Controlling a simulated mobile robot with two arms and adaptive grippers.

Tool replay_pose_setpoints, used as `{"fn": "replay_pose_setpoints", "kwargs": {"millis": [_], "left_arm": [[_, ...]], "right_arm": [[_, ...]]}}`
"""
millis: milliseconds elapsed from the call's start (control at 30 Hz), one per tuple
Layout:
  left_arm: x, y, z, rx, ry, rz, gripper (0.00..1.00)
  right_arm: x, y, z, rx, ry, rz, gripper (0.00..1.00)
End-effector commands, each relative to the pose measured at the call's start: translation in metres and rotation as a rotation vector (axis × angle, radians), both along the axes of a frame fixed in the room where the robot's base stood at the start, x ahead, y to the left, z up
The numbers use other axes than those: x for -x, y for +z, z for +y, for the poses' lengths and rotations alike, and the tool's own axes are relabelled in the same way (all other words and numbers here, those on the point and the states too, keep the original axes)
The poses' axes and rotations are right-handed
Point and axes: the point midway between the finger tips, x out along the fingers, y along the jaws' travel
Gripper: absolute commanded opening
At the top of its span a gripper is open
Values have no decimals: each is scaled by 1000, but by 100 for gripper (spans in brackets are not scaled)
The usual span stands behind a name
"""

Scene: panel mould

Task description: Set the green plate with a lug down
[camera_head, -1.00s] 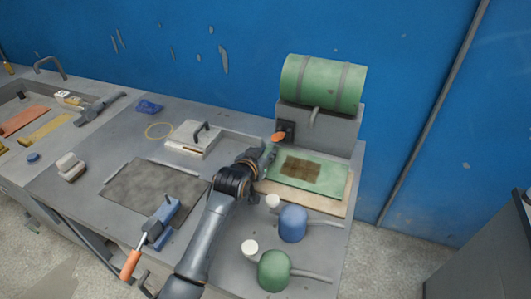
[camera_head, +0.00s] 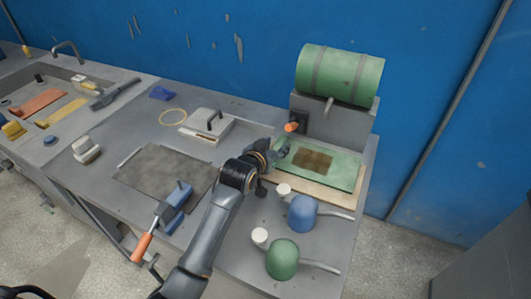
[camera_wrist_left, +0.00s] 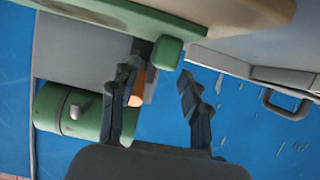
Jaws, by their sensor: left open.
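The green plate (camera_head: 341,169) with a brown square patch in its middle lies flat on a pale board (camera_head: 316,196) at the right of the bench. In the left wrist view, the plate's green edge (camera_wrist_left: 150,14) crosses the top, and its green lug (camera_wrist_left: 167,53) shows between the finger lines. My left gripper (camera_head: 280,152) is at the plate's left end. In the left wrist view, the fingers of the left gripper (camera_wrist_left: 158,85) are spread apart with a gap around the lug, and nothing is clamped. My right gripper is not in view.
A green cylinder (camera_head: 340,75) on a grey block stands behind the plate, with an orange knob (camera_head: 291,127) near my gripper. Blue (camera_head: 302,213) and green (camera_head: 282,258) domed, handled things stand in front.

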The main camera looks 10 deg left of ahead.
Motion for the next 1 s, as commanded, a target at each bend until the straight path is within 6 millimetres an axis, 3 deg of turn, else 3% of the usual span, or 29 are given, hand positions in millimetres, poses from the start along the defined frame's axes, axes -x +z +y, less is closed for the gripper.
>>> {"fn": "replay_pose_setpoints", "kwargs": {"millis": [300, 500, 1000], "left_arm": [[57, 23, 11, -1, 0, 0, 47], [80, 33, 16, -1, 0, 1, 47], [87, 37, 17, -1, 0, 1, 47]], "right_arm": [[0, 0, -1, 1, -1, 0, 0], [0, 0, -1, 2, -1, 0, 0], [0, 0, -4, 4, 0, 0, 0]]}}
